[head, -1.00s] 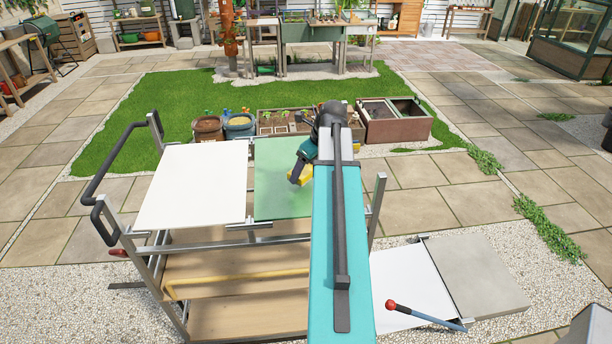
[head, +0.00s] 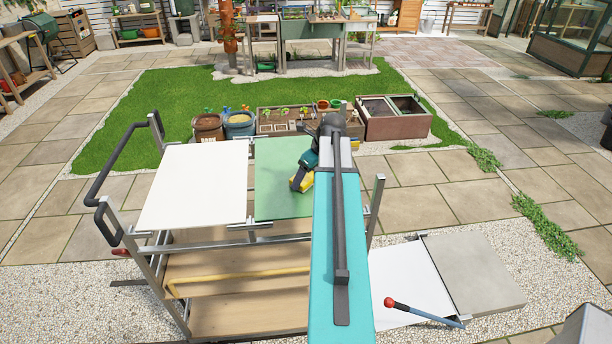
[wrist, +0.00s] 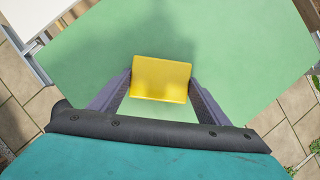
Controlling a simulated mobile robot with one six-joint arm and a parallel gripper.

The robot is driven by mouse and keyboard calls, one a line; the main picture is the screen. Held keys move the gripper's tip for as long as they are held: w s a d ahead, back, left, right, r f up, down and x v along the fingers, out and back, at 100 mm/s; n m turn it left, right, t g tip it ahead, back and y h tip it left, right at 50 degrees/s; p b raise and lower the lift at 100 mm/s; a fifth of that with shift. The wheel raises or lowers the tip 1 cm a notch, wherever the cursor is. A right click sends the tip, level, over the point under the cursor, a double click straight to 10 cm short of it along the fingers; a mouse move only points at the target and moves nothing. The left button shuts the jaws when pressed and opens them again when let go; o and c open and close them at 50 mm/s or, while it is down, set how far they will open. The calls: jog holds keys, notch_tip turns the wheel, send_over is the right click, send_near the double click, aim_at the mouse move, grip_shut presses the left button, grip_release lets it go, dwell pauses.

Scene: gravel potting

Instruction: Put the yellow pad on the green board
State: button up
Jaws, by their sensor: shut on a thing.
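The yellow pad (wrist: 160,78) is between the two fingers of my gripper (wrist: 161,86) in the wrist view, and the gripper is shut on it. In the head view the pad (head: 302,183) shows at the end of my arm, over the green board (head: 277,202). The green board (wrist: 90,65) fills most of the wrist view behind the pad. A soft shadow lies on the board beyond the pad. I cannot tell for sure whether the pad touches the board. My arm hides the board's right part in the head view.
A white board (head: 193,187) lies left of the green board on the cart's top. The cart has a dark handle (head: 97,180) at left and a wooden lower shelf (head: 235,312). A white panel (head: 410,285) and a grey slab (head: 473,273) lie low at right.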

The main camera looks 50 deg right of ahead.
jog(key=shift+f, duration=0.1)
jog(key=o, duration=1)
jog(key=shift+b+v, duration=1.5)
jog(key=shift+v, duration=4.6)
jog(key=shift+w, duration=0.15)
